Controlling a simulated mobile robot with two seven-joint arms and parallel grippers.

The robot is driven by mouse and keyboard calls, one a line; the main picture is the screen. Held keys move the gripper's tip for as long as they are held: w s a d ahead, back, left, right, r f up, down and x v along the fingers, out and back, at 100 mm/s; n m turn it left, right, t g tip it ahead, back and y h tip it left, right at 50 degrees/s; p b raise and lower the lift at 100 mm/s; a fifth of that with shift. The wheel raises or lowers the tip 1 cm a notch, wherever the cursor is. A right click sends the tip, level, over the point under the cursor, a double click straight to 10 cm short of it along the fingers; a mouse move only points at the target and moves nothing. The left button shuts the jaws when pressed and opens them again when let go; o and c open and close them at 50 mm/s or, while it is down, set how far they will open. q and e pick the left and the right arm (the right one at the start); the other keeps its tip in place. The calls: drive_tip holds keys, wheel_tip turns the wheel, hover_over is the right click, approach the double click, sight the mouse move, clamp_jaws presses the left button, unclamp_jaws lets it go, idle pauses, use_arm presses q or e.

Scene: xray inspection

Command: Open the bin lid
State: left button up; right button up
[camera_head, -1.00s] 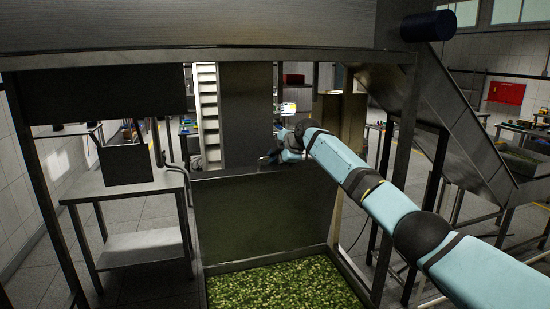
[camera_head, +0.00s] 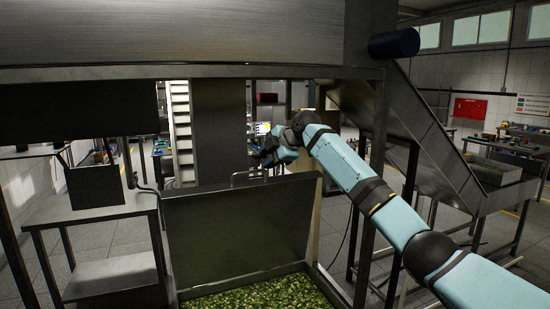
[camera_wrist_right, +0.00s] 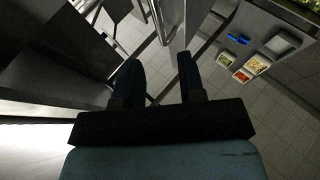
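The bin (camera_head: 255,274) stands low in the middle of the head view, filled with green bits. Its lid (camera_head: 235,235), a dark flat panel, stands upright at the far side, leaving the bin's top uncovered. A thin metal handle (camera_head: 233,179) shows at the lid's top edge. My right gripper (camera_head: 262,158) is just above that edge, close to the handle. In the right wrist view the two fingers of my right gripper (camera_wrist_right: 158,72) are spread, with nothing held between them. A bright metal bar (camera_wrist_right: 164,28) shows just beyond the fingertips. My left gripper is out of view.
A steel side table (camera_head: 95,211) stands left of the bin. A steel frame post (camera_head: 373,180) and a sloping chute (camera_head: 430,135) stand at the right. Small food trays (camera_wrist_right: 243,75) show in the right wrist view.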

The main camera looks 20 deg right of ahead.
drive_tip(key=v, duration=0.3)
drive_tip(key=shift+s+r, duration=0.15)
idle(0.3)
